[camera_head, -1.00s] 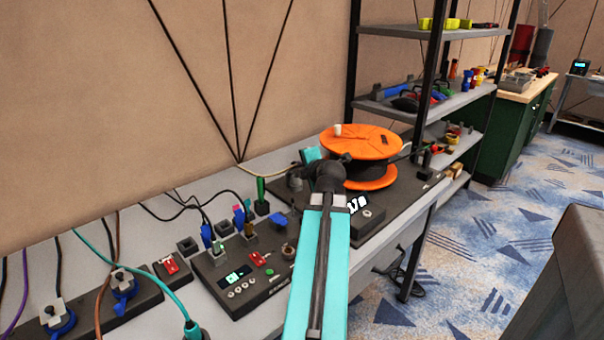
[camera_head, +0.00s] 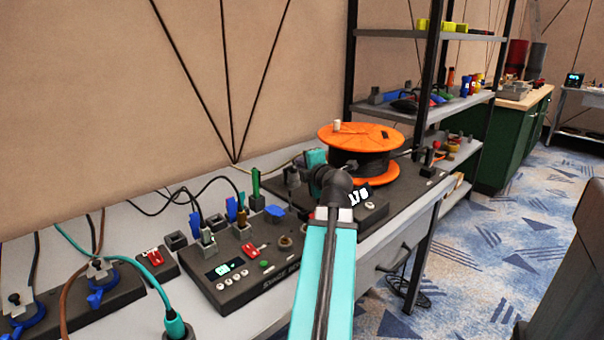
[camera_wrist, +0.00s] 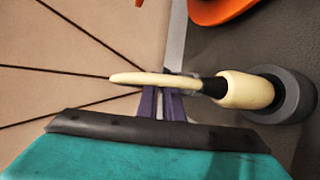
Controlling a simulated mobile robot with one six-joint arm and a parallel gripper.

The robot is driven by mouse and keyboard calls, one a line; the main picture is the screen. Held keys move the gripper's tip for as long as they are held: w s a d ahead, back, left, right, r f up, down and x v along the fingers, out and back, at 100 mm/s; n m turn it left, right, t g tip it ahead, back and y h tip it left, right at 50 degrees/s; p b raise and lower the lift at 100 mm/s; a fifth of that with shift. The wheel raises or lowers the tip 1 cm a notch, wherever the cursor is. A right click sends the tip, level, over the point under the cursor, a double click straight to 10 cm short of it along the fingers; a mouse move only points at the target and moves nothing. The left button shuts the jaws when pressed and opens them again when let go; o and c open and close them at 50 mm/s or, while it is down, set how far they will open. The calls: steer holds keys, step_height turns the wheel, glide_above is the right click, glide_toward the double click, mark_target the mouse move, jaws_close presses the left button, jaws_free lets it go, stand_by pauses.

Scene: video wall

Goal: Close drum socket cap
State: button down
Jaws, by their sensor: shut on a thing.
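The cable drum, an orange reel (camera_head: 350,134) wound with black cable, stands on a dark base on the bench in the head view. In the wrist view, a cream plug (camera_wrist: 245,90) with a black collar sits at a round grey socket (camera_wrist: 292,94). A cream tapered piece (camera_wrist: 135,78) extends from the collar to the left. My gripper (camera_wrist: 163,91) has its purple fingers close together and shut on this cream piece. In the head view my wrist hides the fingers, just left of the drum. I cannot make out a separate socket cap.
A dark control box (camera_head: 245,270) with a display and several upright plugs stands left of my arm. Cables run along the bench (camera_head: 130,232). A shelf rack (camera_head: 392,35) rises behind the drum.

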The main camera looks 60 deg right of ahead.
steer(key=shift+a+f+t+h+b, duration=0.1)
steer(key=shift+f+t+h+b, duration=0.25)
steer(key=shift+b, duration=1.25)
steer(key=shift+s+b, duration=0.1)
steer(key=shift+b, duration=0.65)
steer(key=c, duration=1.9)
jaws_free()
steer(key=shift+s, duration=0.1)
